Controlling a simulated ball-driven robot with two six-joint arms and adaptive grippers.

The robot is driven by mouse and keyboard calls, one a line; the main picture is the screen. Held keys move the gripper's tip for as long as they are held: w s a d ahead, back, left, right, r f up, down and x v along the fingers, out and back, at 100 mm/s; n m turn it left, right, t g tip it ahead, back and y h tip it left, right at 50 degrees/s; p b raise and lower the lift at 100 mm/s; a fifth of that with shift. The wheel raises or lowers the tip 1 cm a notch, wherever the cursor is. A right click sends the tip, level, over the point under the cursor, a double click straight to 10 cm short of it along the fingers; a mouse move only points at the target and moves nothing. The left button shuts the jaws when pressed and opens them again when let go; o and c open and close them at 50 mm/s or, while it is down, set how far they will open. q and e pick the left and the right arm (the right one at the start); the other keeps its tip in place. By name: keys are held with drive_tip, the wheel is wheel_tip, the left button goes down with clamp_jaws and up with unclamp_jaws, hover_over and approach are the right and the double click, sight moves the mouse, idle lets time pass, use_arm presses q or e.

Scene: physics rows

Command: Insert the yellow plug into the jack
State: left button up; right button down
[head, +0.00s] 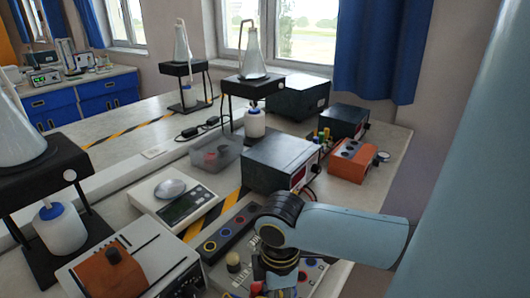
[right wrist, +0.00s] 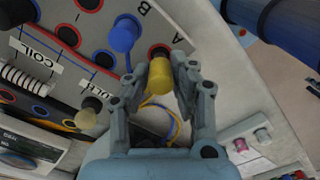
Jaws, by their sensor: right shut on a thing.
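In the right wrist view, my right gripper (right wrist: 162,76) is shut on the yellow plug (right wrist: 159,62). The plug's far end is close to the grey panel (right wrist: 90,75), near a red-ringed jack (right wrist: 179,52) by the letter A. The plug's tip is hidden, so I cannot tell whether it touches the panel. A blue plug (right wrist: 125,36) sits on the panel beside it. In the head view, my right gripper (head: 278,277) is low over the panel (head: 310,274), and my own arm hides the yellow plug. My left gripper is not in view.
In the head view, a black power unit (head: 280,162) stands behind my right arm and an orange box (head: 352,160) at its right. A scale (head: 176,203) and a grey device (head: 150,250) are left. Yellow and blue cables (right wrist: 172,122) lie under the gripper.

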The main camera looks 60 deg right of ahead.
drive_tip(key=shift+r+p, duration=0.1)
drive_tip(key=shift+p, duration=0.35)
drive_tip(key=shift+p, duration=0.35)
idle(0.8)
drive_tip(key=shift+f, duration=0.6)
drive_tip(key=shift+f, duration=0.65)
idle(0.8)
drive_tip(key=c, duration=0.6)
unclamp_jaws()
drive_tip(key=shift+c, duration=0.2)
